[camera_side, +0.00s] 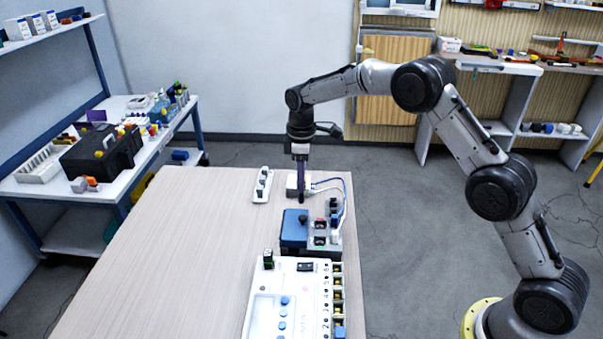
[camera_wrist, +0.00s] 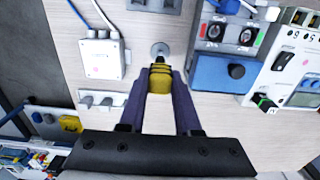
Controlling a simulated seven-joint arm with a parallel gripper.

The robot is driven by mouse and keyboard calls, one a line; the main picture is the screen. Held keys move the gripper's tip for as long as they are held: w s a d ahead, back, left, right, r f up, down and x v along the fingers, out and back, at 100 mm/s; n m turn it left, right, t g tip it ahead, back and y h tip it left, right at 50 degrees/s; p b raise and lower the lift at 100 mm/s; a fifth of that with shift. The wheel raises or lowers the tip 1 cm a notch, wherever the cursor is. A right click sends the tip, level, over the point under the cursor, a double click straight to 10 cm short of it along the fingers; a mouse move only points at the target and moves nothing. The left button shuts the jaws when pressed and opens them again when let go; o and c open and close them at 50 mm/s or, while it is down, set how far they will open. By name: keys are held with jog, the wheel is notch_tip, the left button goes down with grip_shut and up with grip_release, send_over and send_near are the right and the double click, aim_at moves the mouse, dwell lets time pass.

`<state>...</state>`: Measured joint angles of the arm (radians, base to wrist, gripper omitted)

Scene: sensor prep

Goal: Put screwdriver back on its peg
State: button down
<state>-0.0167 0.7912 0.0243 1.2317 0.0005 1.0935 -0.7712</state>
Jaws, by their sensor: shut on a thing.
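My gripper (camera_wrist: 160,78) is shut on a small yellow-and-black piece (camera_wrist: 160,68), which looks like the screwdriver's handle. Only part of it shows between the fingers. In the side view my gripper (camera_side: 301,192) points down over the far part of the table, and the screwdriver cannot be made out there. A round grey disc (camera_wrist: 160,49) shows just past the held piece; I cannot tell whether they touch. A white strip with dark pegs (camera_side: 262,185) stands left of the gripper in the side view. In the wrist view the strip (camera_wrist: 99,98) is partly hidden by the gripper.
A white box with cables (camera_wrist: 102,58) sits close to the gripper. The blue-lidded box (camera_side: 294,228) stands nearer the side camera, with a white panel device (camera_side: 262,295) in front of it. The left part of the wooden table (camera_side: 190,240) is clear.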

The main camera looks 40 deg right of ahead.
jog(key=shift+f, duration=1.1)
jog(key=shift+f, duration=1)
dwell(2.1)
jog(key=c, duration=0.5)
grip_release()
jog(key=shift+o, duration=0.7)
jog(key=shift+r, duration=0.1)
jog(key=shift+r, duration=3.45)
